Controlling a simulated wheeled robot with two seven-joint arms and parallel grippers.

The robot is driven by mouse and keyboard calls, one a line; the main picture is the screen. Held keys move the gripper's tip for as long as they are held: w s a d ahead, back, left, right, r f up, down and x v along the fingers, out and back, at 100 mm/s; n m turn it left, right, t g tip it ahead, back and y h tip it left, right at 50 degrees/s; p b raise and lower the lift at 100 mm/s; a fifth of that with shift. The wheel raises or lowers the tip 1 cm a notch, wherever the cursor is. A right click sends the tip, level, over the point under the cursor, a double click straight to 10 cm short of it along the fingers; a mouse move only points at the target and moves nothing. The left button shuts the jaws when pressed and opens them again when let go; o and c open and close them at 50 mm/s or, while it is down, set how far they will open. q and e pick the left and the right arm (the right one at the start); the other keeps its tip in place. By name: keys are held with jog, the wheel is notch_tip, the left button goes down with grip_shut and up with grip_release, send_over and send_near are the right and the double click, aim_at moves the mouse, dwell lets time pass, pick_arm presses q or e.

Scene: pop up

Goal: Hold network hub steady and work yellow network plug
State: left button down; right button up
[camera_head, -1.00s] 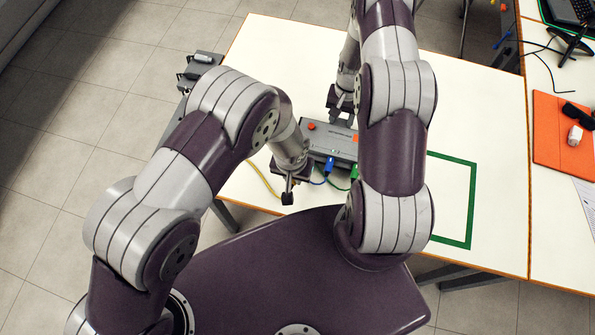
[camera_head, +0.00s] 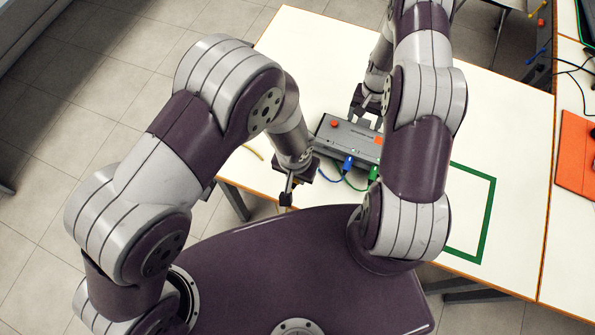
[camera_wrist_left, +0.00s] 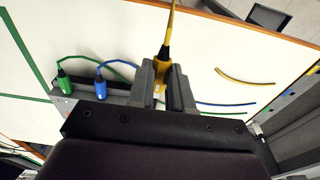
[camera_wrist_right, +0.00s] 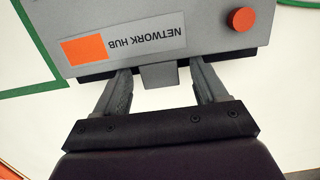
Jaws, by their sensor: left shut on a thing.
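The grey network hub (camera_head: 340,132) lies on the white table, with a red button and an orange label; its lettering shows in the right wrist view (camera_wrist_right: 130,45). My left gripper (camera_head: 288,190) is shut on the yellow network plug (camera_wrist_left: 164,62), its cable running up out of view; the plug is held apart from the hub. My right gripper (camera_wrist_right: 160,90) is at the hub's far edge, its fingers apart on both sides of a grey tab (camera_wrist_right: 160,75). I see a gap between each finger and the tab.
A blue plug (camera_head: 348,161) and a green plug (camera_head: 373,173) sit at the hub's near side, with cables looping left. A yellow cable piece (camera_head: 253,152) lies at the table's left edge. A green frame (camera_head: 484,220) marks the table at right. My arms cover much of the middle.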

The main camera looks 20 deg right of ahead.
notch_tip(320, 180, up, 12)
jog(key=w+d, duration=0.1)
jog(key=shift+w, duration=0.2)
